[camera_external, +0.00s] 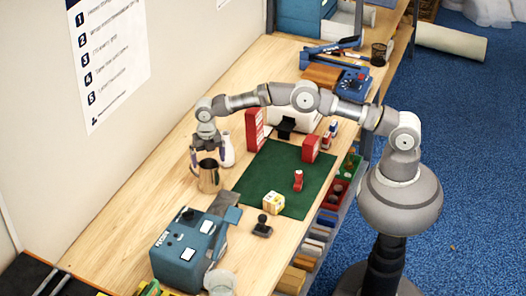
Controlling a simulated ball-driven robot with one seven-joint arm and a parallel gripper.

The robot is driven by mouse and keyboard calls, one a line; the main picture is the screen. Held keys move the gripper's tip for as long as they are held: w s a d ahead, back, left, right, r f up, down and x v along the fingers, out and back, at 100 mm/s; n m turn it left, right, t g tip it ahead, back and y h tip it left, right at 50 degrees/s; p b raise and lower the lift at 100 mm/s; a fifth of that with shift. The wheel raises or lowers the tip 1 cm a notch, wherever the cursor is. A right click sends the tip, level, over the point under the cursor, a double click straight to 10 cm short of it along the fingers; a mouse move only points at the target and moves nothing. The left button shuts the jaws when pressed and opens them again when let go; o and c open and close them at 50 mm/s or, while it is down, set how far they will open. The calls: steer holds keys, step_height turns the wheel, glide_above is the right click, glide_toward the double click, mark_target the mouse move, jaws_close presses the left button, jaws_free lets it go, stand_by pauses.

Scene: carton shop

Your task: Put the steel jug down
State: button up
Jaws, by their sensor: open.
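The steel jug (209,178) stands upright on the wooden bench, left of the green mat, near the wall. It looks shiny and brownish, with its top edge just under my gripper. My gripper (208,160) points down over the jug, with its jaws apart at the jug's upper part. Whether a finger touches the jug is too small to tell. The jug's base appears to rest on the bench top.
A white bottle (227,151) stands close behind the jug. A red box (255,130) stands beyond it. The green mat (262,178) holds a small yellow-and-white box (273,203) and a red item (298,181). A blue-grey machine (186,248) stands in front. Bare bench lies left of the jug.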

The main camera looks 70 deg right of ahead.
steer(key=s+d+r+m+t, duration=0.1)
steer(key=d+r+m+t, duration=0.25)
steer(key=r, duration=1.05)
steer(key=s+d+r+m+t+y+p, duration=0.1)
steer(key=d+r+m+t, duration=0.3)
steer(key=r, duration=0.9)
steer(key=s+d+r+m, duration=0.15)
steer(key=r+m, duration=0.35)
steer(key=r, duration=0.9)
steer(key=s+d+r+m+t, duration=0.2)
steer(key=s+d+r+m, duration=0.2)
steer(key=s+r, duration=0.3)
steer(key=s+d+r+m+t, duration=0.3)
steer(key=s+d+r+m, duration=0.1)
steer(key=r, duration=0.4)
steer(key=s+d+r+m+t+h, duration=0.1)
steer(key=s+d+r+m+t, duration=0.2)
steer(key=s+r+m, duration=0.3)
steer(key=s+d+r, duration=0.1)
steer(key=s+r, duration=0.1)
steer(key=s, duration=0.1)
steer(key=shift+s+r, duration=0.15)
steer(key=shift+s, duration=0.15)
